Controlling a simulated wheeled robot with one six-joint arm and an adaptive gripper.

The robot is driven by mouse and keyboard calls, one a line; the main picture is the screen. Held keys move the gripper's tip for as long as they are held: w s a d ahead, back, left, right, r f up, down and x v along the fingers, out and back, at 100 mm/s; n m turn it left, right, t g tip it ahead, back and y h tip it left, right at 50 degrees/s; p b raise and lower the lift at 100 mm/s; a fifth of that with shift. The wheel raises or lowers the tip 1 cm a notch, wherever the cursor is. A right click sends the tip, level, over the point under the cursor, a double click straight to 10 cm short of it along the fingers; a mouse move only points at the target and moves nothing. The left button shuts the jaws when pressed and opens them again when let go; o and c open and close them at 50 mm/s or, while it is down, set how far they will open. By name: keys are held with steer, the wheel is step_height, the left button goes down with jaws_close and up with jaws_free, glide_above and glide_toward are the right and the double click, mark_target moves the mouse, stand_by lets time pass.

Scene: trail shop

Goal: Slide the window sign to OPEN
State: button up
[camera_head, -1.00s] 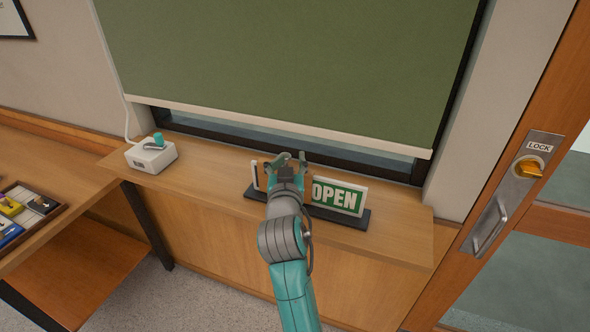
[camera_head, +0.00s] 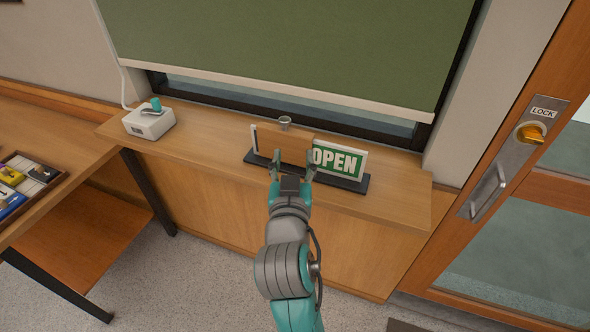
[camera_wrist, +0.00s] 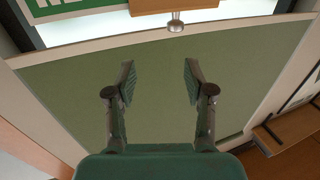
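The window sign (camera_head: 340,162) stands in a dark base on the wooden sill. Its green right part reads OPEN in white. A brown wooden slider (camera_head: 284,144) covers most of the left part, with a thin white edge showing at far left. A small metal knob (camera_head: 285,122) tops the slider; it also shows at the top of the wrist view (camera_wrist: 176,25). My gripper (camera_head: 291,168) is open and empty, its fingers in front of the slider in the head view.
A white box with a teal-tipped lever (camera_head: 150,120) sits at the sill's left. A green blind (camera_head: 290,50) hangs behind the sign. A door with a LOCK plate (camera_head: 515,155) is at right. A tray of small items (camera_head: 25,185) is on the left table.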

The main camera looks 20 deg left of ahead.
steer(key=v, duration=0.2)
steer(key=shift+s+d, duration=0.3)
steer(key=shift+d, duration=0.1)
